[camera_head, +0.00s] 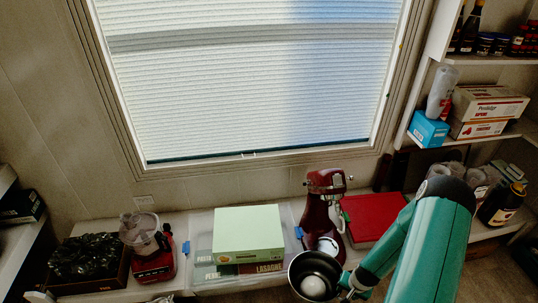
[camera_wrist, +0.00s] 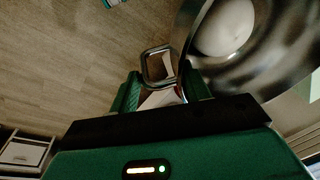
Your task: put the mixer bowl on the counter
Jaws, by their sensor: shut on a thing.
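The mixer bowl (camera_head: 316,264) is a shiny metal bowl at the bottom centre of the head view, in front of the red stand mixer (camera_head: 318,213). A smooth whitish round thing (camera_head: 313,286) lies inside it. In the wrist view the bowl (camera_wrist: 277,70) fills the upper right, with its metal loop handle (camera_wrist: 147,66) at the fingers. My gripper (camera_wrist: 163,92) is shut on that handle, and it also shows beside the bowl's right side in the head view (camera_head: 350,283). Floor shows beyond the handle. The counter (camera_head: 180,222) runs under the window; the bowl's height relative to it is unclear.
A clear bin (camera_head: 203,222) holds a pale green box (camera_head: 248,232) and a lasagne box. A red food processor (camera_head: 153,264) and a dark crate (camera_head: 90,288) stand left. A red box (camera_head: 372,214) lies right of the mixer. Loaded shelves rise at right. Little bare counter shows.

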